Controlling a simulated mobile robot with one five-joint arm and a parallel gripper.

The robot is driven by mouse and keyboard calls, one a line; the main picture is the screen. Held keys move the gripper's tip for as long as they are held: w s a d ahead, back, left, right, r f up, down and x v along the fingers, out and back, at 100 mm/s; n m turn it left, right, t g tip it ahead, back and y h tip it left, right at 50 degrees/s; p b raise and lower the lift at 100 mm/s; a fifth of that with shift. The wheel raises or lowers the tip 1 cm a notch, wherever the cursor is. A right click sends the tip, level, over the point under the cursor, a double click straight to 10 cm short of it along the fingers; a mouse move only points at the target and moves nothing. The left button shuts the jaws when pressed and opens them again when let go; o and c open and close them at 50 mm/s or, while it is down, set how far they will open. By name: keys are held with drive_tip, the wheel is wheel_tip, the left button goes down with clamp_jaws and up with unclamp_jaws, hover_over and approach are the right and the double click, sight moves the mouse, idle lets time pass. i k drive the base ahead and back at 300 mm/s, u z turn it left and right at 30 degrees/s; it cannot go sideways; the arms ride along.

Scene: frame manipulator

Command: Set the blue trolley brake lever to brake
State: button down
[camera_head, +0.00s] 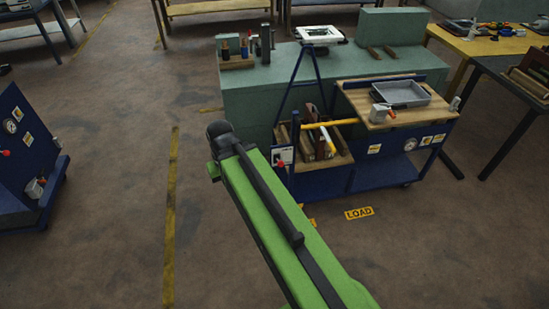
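A blue trolley (365,181) stands right of centre, with a wooden top and a lower wooden bay. A white plate (283,155) on its left end carries a small red knob (280,163), which looks like the brake lever. Its setting is too small to read. My green arm reaches up from the bottom edge, and its dark far joint shows left of the trolley, apart from the plate in the picture. My gripper's fingers do not show.
Another blue cart (27,150) with a red knob stands at the left edge. A teal bench (245,95) stands behind the trolley. A yellow LOAD label (359,213) lies on the floor in front.

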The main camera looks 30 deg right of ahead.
sight(280, 163)
drive_tip(key=u, duration=0.15)
drive_tip(key=i, duration=1)
drive_tip(key=u, duration=0.05)
